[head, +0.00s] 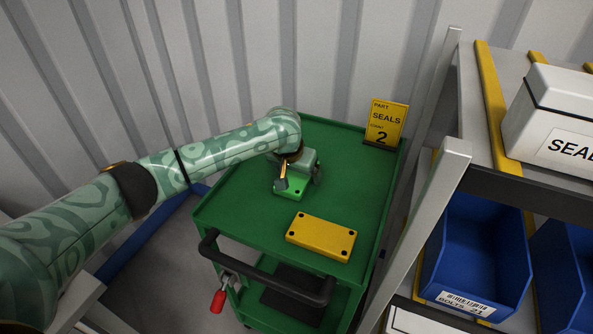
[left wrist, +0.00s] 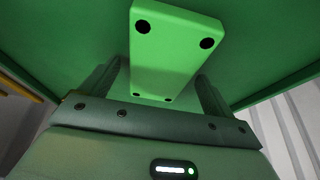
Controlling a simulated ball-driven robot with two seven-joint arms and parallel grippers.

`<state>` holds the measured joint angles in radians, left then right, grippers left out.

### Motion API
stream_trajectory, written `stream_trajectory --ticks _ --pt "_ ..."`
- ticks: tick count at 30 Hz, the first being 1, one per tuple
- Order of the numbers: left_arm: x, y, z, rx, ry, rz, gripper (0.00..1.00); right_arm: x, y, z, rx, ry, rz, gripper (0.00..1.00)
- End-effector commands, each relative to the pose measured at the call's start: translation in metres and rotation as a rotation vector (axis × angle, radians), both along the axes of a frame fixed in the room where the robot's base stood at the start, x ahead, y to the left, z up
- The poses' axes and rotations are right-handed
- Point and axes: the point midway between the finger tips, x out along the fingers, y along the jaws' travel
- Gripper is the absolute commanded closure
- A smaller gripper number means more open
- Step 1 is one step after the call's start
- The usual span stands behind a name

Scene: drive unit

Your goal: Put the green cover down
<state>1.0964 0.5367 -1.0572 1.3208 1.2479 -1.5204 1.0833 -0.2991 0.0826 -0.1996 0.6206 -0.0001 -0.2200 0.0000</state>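The green cover (head: 289,188) is a small bright green block with dark holes. It appears to rest on the green cart's top shelf (head: 235,190), left of the yellow cover. In the left wrist view the cover (left wrist: 170,55) lies between the two dark fingers, with a narrow gap on its left; contact on the right is unclear. My left gripper (head: 300,180) points down over the cover, its fingers spread on either side and apparently open. The cover's far part is hidden by the gripper. My right gripper is in neither view.
The yellow cover (head: 321,236) lies near the cart's handle (head: 265,275). A yellow SEALS 2 sign (head: 386,123) stands at the back right. A rack (head: 440,190) with blue bins (head: 475,250) and a white box (head: 555,115) is close on the right. The shelf's left side is clear.

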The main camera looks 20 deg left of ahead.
Motion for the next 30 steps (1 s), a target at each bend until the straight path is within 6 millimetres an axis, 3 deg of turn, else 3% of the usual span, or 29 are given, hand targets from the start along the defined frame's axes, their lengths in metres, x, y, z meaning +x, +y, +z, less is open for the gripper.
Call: stream_trajectory --ticks 8,21,30 --pt "-0.002 0.0 0.01 0.0 -0.003 -0.001 0.11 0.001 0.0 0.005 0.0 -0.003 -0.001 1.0" --pt "-0.038 0.001 0.1 0.0 -0.004 -0.001 0.11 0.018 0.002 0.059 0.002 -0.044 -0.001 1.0" --pt "-0.046 0.002 0.113 0.0 0.001 0.001 0.11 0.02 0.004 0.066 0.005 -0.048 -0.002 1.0"
